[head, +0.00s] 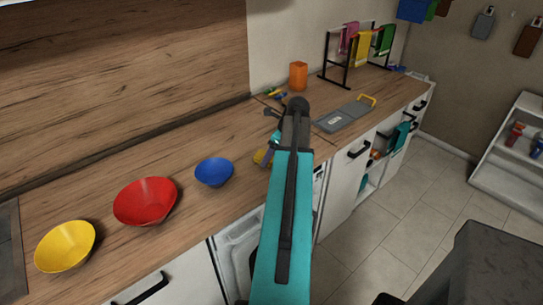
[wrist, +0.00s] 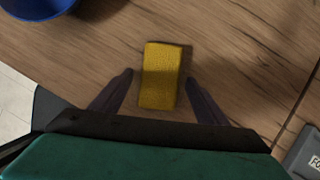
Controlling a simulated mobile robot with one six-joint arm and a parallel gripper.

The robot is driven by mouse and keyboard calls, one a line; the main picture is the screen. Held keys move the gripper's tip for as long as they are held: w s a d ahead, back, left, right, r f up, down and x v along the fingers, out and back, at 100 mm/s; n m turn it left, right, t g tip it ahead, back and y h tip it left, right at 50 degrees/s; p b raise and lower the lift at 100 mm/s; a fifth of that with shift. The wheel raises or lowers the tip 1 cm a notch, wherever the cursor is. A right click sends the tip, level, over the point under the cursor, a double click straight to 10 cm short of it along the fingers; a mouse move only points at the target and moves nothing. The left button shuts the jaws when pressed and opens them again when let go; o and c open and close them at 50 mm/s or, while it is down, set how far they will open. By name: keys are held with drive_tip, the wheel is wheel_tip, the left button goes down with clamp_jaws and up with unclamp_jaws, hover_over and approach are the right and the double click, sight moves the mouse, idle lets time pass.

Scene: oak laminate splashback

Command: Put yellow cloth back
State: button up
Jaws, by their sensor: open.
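A small yellow rectangular piece with a textured surface (wrist: 161,76) lies on the wooden counter. I cannot tell whether it is the folded yellow cloth or a sponge. My gripper (wrist: 160,77) is open, with one dark finger on each side of it and gaps between. In the head view the yellow piece (head: 262,157) shows beside my arm, to the right of the blue bowl, partly hidden. Another yellow cloth (head: 362,48) hangs on a black rack (head: 347,75) at the back, between a pink cloth (head: 349,36) and a green cloth (head: 385,40).
A blue bowl (head: 214,172), a red bowl (head: 145,202) and a yellow bowl (head: 65,246) stand on the left counter. An orange cup (head: 298,76) is near the wall. A grey board with a yellow handle (head: 346,116) lies right of my arm.

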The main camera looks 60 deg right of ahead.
drive_tip(key=b+v, duration=0.2)
drive_tip(key=v, duration=0.9)
drive_tip(key=shift+r, duration=0.1)
idle(1.0)
